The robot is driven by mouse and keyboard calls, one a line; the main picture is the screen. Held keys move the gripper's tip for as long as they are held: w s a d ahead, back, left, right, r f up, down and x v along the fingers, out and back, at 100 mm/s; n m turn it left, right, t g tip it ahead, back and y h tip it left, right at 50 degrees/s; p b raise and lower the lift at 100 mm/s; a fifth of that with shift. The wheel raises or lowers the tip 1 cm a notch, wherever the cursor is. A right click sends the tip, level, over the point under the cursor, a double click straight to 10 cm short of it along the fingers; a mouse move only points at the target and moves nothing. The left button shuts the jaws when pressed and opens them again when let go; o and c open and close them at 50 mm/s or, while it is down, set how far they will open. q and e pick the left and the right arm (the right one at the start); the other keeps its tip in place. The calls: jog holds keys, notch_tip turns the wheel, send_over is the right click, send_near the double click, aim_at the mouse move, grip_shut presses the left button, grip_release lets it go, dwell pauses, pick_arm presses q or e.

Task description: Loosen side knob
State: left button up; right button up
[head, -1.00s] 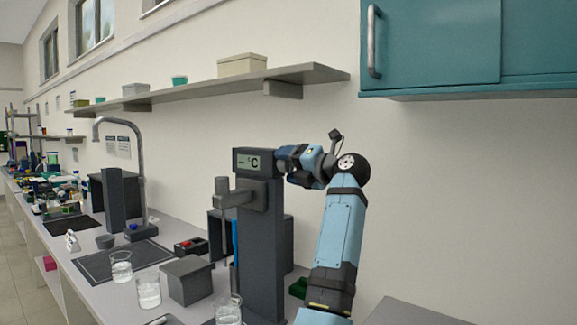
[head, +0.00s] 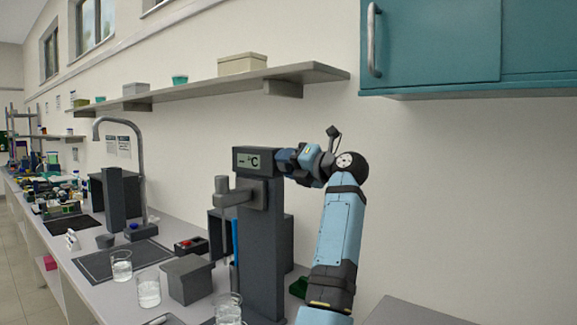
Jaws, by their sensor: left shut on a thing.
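The membrane rig is a dark grey column (head: 262,250) on the bench, with a display head (head: 260,160) showing "– °C" at its top. A side arm (head: 233,197) with a vertical rod sticks out to the left of the column. My left gripper (head: 285,162) is at the right side of the display head, its fingers pointing left against it. It is shut on the side knob there. The knob itself is hidden by the fingers and the head. My right gripper is not in view.
Glass beakers (head: 148,290) and a grey box (head: 188,279) stand left of the rig. A red-and-black device (head: 191,245) lies behind them. A shelf (head: 215,87) runs along the wall above, and a teal cabinet (head: 440,45) hangs upper right. The wall space right of my arm is clear.

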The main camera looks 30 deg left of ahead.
pick_arm(q)
jog(key=n+b, duration=0.1)
jog(key=n, duration=0.3)
jog(key=shift+f, duration=0.15)
jog(key=n+b, duration=0.1)
jog(key=n, duration=0.1)
jog(key=shift+n, duration=0.4)
jog(key=n+b, duration=0.1)
jog(key=n, duration=0.1)
jog(key=shift+n, duration=0.4)
jog(key=n+b, duration=0.1)
jog(key=n, duration=0.1)
jog(key=shift+n+b, duration=0.65)
jog(key=shift+n, duration=0.55)
jog(key=shift+n+b, duration=0.3)
jog(key=shift+n, duration=1.2)
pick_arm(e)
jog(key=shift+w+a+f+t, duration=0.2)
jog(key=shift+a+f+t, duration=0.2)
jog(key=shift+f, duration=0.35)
